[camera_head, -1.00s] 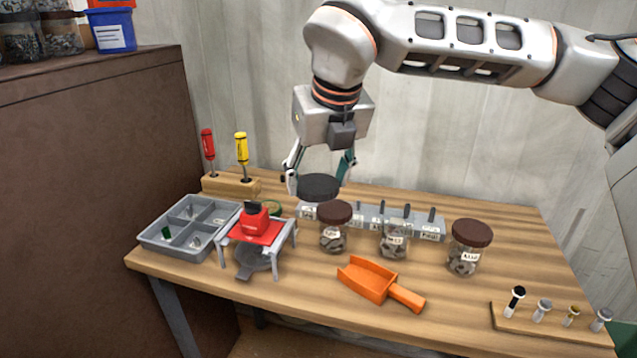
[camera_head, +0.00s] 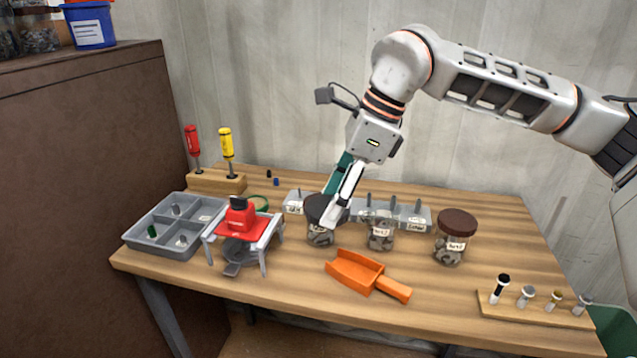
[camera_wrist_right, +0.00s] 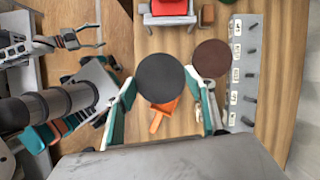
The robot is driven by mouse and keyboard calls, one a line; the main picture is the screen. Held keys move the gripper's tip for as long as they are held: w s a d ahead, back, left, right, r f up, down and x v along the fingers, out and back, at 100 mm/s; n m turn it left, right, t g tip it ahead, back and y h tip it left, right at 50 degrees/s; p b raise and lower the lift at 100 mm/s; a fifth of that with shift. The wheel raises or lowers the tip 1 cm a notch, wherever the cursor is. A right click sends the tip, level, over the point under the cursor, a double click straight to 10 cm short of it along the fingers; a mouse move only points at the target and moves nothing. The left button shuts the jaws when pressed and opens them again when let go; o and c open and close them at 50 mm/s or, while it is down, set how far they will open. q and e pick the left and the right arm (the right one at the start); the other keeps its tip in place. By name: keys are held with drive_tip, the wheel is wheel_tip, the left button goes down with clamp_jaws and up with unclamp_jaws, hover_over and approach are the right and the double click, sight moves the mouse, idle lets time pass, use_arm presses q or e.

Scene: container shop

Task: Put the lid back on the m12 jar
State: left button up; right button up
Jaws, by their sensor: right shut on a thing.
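My right gripper (camera_wrist_right: 160,92) is shut on a round black lid (camera_wrist_right: 160,77). In the head view, the gripper (camera_head: 333,212) is tilted and overlaps the left jar (camera_head: 320,236). Its fingers partly hide that jar's top, so the gap to it is unclear. The middle jar (camera_head: 381,236) is clear glass with small metal parts inside and no lid showing. The right jar (camera_head: 450,248) has a brown lid. A brown lid (camera_wrist_right: 212,58) also shows beside the black one in the wrist view. The jar labels are too small to read surely.
An orange scoop (camera_head: 368,275) lies in front of the jars. A grey rack (camera_head: 410,215) with pegs stands behind them. A red-topped scale (camera_head: 240,225) and grey divided tray (camera_head: 165,240) are at left. A wooden bolt holder (camera_head: 540,312) is at front right.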

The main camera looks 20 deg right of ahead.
drive_tip(key=n, duration=0.1)
drive_tip(key=s+d+f+n+g, duration=0.1)
drive_tip(key=n, duration=0.1)
drive_tip(key=n+g, duration=0.1)
drive_tip(key=n, duration=0.1)
drive_tip(key=shift+s+d+f, duration=0.15)
drive_tip(key=shift+s, duration=0.1)
drive_tip(key=s+n+g+h, duration=0.1)
drive_tip(key=n, duration=0.3)
drive_tip(key=s+d+f+n+g+h, duration=0.1)
drive_tip(key=s+n, duration=0.1)
drive_tip(key=n, duration=0.3)
drive_tip(key=s+d+f+n+g, duration=0.1)
drive_tip(key=n+g, duration=0.1)
drive_tip(key=n, duration=0.3)
drive_tip(key=shift+s+d+h, duration=0.2)
drive_tip(key=shift+h, duration=0.2)
